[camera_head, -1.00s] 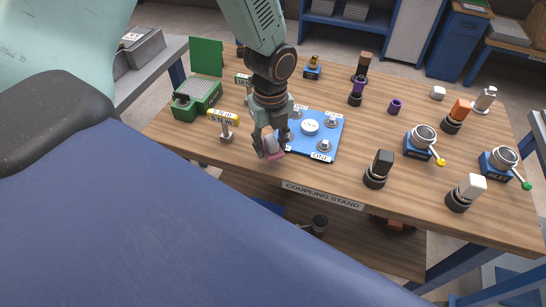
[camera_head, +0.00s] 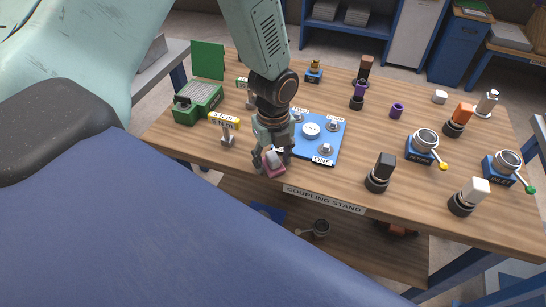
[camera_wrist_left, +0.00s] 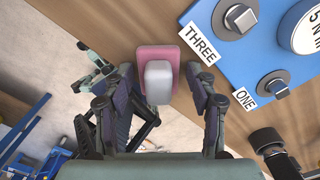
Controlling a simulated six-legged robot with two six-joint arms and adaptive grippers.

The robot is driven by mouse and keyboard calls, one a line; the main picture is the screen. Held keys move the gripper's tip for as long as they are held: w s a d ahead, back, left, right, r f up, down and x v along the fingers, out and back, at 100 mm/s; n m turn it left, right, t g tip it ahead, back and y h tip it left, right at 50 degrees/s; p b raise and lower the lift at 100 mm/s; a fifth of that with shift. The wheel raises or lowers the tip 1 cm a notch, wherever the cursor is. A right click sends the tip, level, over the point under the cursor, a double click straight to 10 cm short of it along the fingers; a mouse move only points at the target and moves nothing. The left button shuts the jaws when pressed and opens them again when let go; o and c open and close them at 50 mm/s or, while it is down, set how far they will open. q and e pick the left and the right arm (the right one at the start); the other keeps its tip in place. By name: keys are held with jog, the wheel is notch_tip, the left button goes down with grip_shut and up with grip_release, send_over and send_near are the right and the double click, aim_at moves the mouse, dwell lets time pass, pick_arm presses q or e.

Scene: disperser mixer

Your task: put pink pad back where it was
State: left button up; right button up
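The pink pad (camera_head: 273,172) is a small pink plate with a pale grey-white block on it. It is near the front edge of the table, in front of the blue board (camera_head: 335,132). My left gripper (camera_head: 272,163) has its fingers on both sides of the pad, and the pad travels with it. In the left wrist view the pad (camera_wrist_left: 158,88) lies between the fingertips (camera_wrist_left: 160,76), over the table edge, tilt unclear. The contact of the fingers is hard to see. The board carries a white round part and grey knobs labelled ONE and THREE.
A yellow-labelled post (camera_head: 227,130) and a green box (camera_head: 197,95) stand left of the gripper. A black-topped coupling (camera_head: 380,172) and valves stand to the right. The wooden table's front edge bears a COUPLING STAND label (camera_head: 323,199).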

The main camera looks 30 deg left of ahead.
aim_at(273, 155)
pick_arm(q)
jog(key=shift+o, duration=0.2)
jog(key=shift+w+a+f, duration=0.1)
jog(key=shift+r, duration=0.4)
notch_tip(273, 155, up, 12)
jog(key=p, duration=0.2)
jog(key=shift+f, duration=0.2)
